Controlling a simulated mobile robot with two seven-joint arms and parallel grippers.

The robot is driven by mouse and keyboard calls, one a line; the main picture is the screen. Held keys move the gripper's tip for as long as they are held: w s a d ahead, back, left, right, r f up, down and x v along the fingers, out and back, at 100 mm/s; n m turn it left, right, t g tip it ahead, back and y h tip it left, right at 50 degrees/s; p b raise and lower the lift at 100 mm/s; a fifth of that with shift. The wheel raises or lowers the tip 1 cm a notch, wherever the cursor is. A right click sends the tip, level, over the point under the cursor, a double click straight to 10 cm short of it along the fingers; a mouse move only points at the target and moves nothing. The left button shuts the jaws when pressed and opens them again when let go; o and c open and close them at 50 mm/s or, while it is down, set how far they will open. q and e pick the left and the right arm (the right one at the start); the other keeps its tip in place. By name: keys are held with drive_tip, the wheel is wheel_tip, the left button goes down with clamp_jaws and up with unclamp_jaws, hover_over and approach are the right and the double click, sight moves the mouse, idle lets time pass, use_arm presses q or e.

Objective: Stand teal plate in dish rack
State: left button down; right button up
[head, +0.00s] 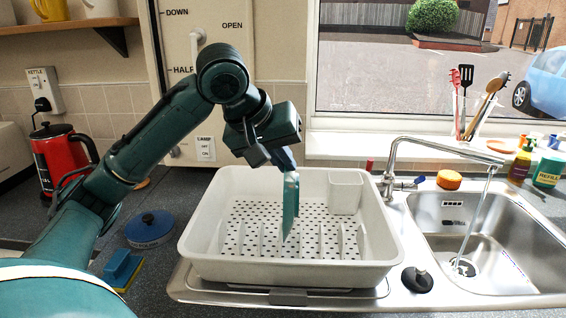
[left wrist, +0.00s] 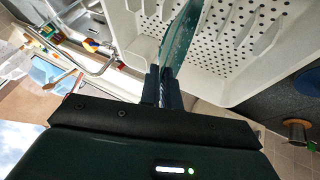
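The teal plate (head: 289,205) is held on edge, upright, by my left gripper (head: 284,160) over the white dish rack (head: 200,235). In the head view the plate shows nearly edge-on, with its lower end down among the rack's slots. I cannot tell whether it touches the rack floor. In the left wrist view the gripper (left wrist: 162,88) is shut on the near edge of the plate (left wrist: 180,42), and the rack (left wrist: 225,75) lies beyond it. My right gripper is in neither view.
The rack stands on the drainer beside the steel sink (head: 490,240) with running tap (head: 395,150). A white cutlery cup (head: 345,192) sits at the rack's back right.

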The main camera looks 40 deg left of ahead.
use_arm(q)
wheel_tip(320, 180, down, 4)
drive_tip(key=shift+r+b, duration=0.1)
drive_tip(key=shift+b, duration=0.4)
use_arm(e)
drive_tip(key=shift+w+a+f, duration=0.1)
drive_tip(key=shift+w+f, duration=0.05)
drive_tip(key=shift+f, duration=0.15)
use_arm(q)
drive_tip(key=c, duration=1.5)
unclamp_jaws()
drive_tip(key=shift+c, duration=0.2)
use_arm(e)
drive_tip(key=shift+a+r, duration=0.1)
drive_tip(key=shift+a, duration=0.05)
use_arm(q)
drive_tip(key=p+v, duration=0.2)
drive_tip(key=v, duration=1.1)
drive_tip(key=shift+s, duration=0.15)
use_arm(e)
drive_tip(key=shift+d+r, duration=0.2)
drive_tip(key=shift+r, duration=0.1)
